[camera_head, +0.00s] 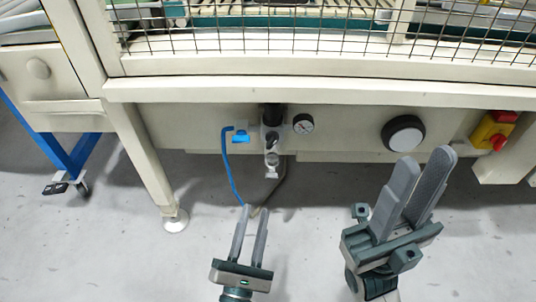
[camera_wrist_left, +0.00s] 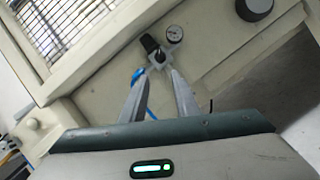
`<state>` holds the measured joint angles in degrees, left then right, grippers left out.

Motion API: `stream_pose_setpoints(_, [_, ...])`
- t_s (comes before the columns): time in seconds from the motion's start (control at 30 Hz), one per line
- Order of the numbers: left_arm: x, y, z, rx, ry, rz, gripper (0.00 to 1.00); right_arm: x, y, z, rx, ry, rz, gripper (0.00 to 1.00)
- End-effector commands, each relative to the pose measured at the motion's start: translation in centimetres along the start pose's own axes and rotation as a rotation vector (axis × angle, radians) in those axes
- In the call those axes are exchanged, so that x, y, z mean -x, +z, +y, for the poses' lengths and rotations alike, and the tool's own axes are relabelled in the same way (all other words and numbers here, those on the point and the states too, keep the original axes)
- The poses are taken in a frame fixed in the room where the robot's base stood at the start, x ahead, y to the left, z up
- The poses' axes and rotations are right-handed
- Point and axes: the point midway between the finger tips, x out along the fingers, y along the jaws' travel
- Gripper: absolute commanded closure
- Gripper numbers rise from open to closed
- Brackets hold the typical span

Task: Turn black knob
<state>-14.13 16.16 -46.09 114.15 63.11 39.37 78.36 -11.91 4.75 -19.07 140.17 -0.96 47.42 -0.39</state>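On the cream front panel, a black upright knob (camera_head: 272,114) tops a small silver air regulator (camera_head: 272,142). In the left wrist view, this black knob (camera_wrist_left: 151,46) shows just beyond the fingertips. A larger round knob (camera_head: 403,133) with a black rim and pale face sits further right; it shows dark in the left wrist view (camera_wrist_left: 254,8). My left gripper (camera_head: 254,209) is open and empty, below and in front of the regulator and apart from it. My right gripper (camera_head: 422,160) is open and empty, in front of and below the large round knob.
A pressure gauge (camera_head: 303,123) is right of the regulator. A blue valve (camera_head: 240,136) with a blue hose is left of it. A red and yellow switch (camera_head: 493,131) is at far right. Wire mesh (camera_head: 330,28) is above; grey floor (camera_head: 100,250) is clear below.

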Motion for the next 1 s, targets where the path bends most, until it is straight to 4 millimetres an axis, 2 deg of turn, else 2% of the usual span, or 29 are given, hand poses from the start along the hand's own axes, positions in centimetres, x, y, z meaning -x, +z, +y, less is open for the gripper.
stream_pose_setpoints(0.17, [-0.2,0.0,0.0,-0.001,0.001,0.000,0.72,0.0,0.0,0.0,0.000,0.000,-0.002,0.72])
stream_pose_setpoints(0.37, [-1.6,0.0,0.0,-0.002,0.002,0.000,0.72,0.0,0.0,0.0,0.000,0.000,-0.002,0.72])
stream_pose_setpoints(0.57, [-4.4,0.1,0.1,-0.002,0.003,-0.002,0.72,0.0,0.0,0.0,0.000,0.001,-0.001,0.72])
stream_pose_setpoints(1.0, [-12.4,0.2,0.1,-0.002,0.003,-0.002,0.72,0.0,-0.1,0.1,0.003,0.000,-0.007,0.72])
